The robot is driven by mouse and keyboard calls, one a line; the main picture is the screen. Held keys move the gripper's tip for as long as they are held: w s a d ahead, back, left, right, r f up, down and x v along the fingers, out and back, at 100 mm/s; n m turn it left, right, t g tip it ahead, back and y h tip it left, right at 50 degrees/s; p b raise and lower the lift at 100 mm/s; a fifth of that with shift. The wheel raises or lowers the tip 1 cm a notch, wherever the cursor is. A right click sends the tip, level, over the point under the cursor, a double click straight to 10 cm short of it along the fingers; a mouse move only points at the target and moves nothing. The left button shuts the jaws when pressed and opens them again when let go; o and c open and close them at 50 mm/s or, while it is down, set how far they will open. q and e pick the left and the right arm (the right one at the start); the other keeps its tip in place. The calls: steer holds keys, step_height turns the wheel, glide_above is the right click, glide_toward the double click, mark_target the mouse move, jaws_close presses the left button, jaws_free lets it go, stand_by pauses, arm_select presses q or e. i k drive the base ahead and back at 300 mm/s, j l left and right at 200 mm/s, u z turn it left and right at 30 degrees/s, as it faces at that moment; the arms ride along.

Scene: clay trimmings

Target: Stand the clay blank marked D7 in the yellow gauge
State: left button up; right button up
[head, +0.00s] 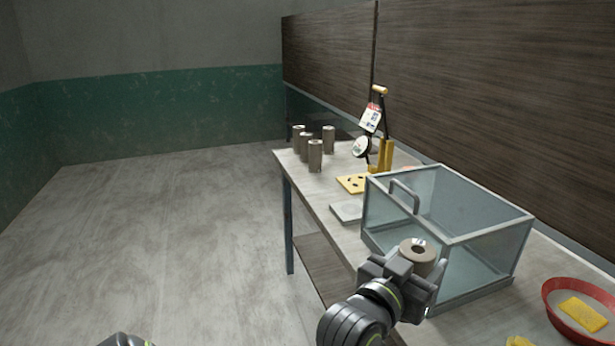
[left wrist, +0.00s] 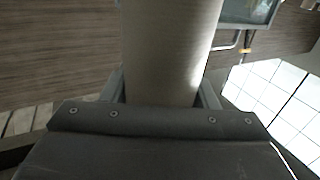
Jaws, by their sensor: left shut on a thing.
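My left gripper (head: 408,268) is shut on a grey-beige clay blank (head: 418,250), a cylinder with a hole in its top end. It holds the blank roughly upright in front of the glass case. The blank also fills the middle of the left wrist view (left wrist: 172,50), between the fingers. No D7 mark can be read on it. The yellow gauge (head: 387,156) stands at the far part of the table, with a round dial and a hanging tag. It is well beyond my gripper. My right gripper is not in view.
A glass case (head: 480,240) with a handle stands between gripper and gauge. Several similar blanks (head: 315,155) stand at the table's far end. A yellow plate with holes (head: 350,184) and a pale slab (head: 346,211) lie nearer. A red bowl (head: 550,300) holds a yellow sponge (head: 583,314).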

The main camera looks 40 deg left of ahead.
mark_target(359, 182)
steer(key=i+j+u, duration=0.15)
steer(key=j+u, duration=0.15)
steer(key=u, duration=0.2)
steer(key=i+j+u, duration=0.15)
steer(key=u, duration=0.3)
steer(key=i+j+u, duration=0.2)
steer(key=u, duration=0.3)
steer(key=i+j+u, duration=0.1)
steer(key=i, duration=0.3)
steer(key=i+j+u, duration=0.1)
steer(key=i, duration=0.35)
steer(key=i+j+z, duration=0.1)
steer(key=i+z, duration=0.15)
steer(key=z, duration=0.25)
steer(key=i+j+z, duration=0.2)
steer(key=z, duration=0.3)
steer(key=i+j+z, duration=0.2)
steer(key=z, duration=0.3)
steer(key=i+j+z, duration=0.1)
steer(key=j+z, duration=0.65)
steer(key=z, duration=0.25)
steer(key=j+z, duration=0.5)
steer(key=l, duration=0.1)
